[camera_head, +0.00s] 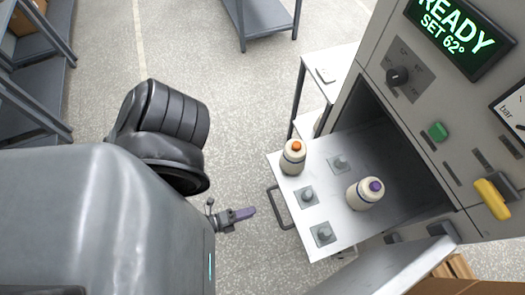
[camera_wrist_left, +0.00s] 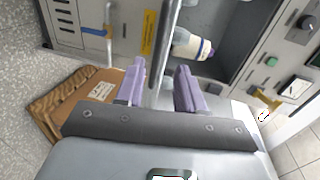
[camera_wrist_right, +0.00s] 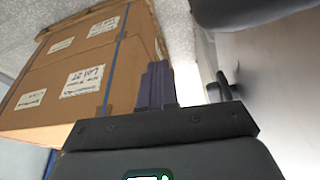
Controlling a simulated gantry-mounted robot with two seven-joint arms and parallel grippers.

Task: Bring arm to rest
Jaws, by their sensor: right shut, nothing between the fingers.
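My left gripper (camera_head: 243,214) hangs over the floor just left of the tray's handle in the head view. In the left wrist view its two purple fingers (camera_wrist_left: 160,82) stand apart with nothing held between them. My right gripper (camera_wrist_right: 155,84) shows only in the right wrist view, its fingers together and empty, with cartons beyond it. The metal tray (camera_head: 275,166) is drawn out of the machine. A bobbin with an orange top (camera_head: 292,158) stands at its far left, and a bobbin with a purple top (camera_head: 365,194) at its right. The purple-topped one also shows in the left wrist view (camera_wrist_left: 188,44).
Several bare pegs (camera_head: 307,195) stand on the tray. A handle (camera_head: 280,208) juts from its left edge. The machine (camera_head: 430,100) has a lit READY screen, a green button and a yellow lever. Stacked cartons (camera_wrist_right: 75,75) are close to my right gripper. Open floor lies left of the tray.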

